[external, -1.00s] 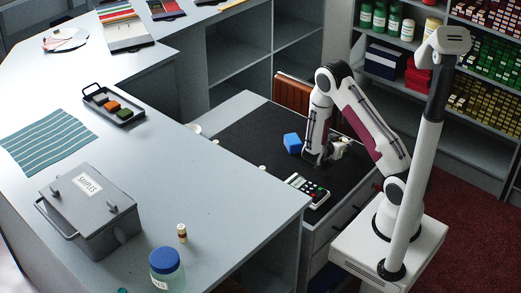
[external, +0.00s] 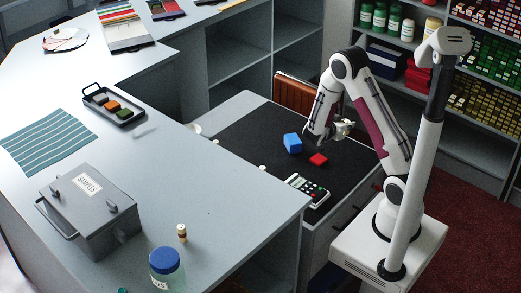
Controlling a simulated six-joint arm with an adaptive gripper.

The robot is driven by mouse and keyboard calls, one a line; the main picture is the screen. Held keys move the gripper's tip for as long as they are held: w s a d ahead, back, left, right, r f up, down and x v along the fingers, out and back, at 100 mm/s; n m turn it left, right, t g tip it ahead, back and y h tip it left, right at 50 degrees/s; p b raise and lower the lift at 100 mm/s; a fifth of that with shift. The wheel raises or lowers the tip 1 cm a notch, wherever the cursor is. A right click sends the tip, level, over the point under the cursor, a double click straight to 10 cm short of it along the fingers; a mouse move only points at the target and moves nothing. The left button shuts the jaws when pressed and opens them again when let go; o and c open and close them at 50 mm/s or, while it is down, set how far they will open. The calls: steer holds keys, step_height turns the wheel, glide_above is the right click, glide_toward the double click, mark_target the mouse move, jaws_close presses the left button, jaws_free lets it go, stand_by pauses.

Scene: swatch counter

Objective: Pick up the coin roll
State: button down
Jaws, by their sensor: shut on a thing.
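My gripper (external: 334,141) is up in the air above the black mat, at the right of the blue block and behind the red block in the picture. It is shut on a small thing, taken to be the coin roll. The thing is mostly hidden by the fingers and wrist, and too small to make out clearly. No coin roll shows plainly elsewhere.
The black mat (external: 250,135) carries a blue block (external: 292,143), a red block (external: 318,159) and a calculator (external: 308,189). The higher grey counter holds a grey box (external: 90,215), a blue-lidded jar (external: 166,272), a small corked bottle (external: 182,233) and a black tray (external: 130,118).

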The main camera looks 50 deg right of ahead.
steer(key=shift+r, duration=0.45)
stand_by(0.6)
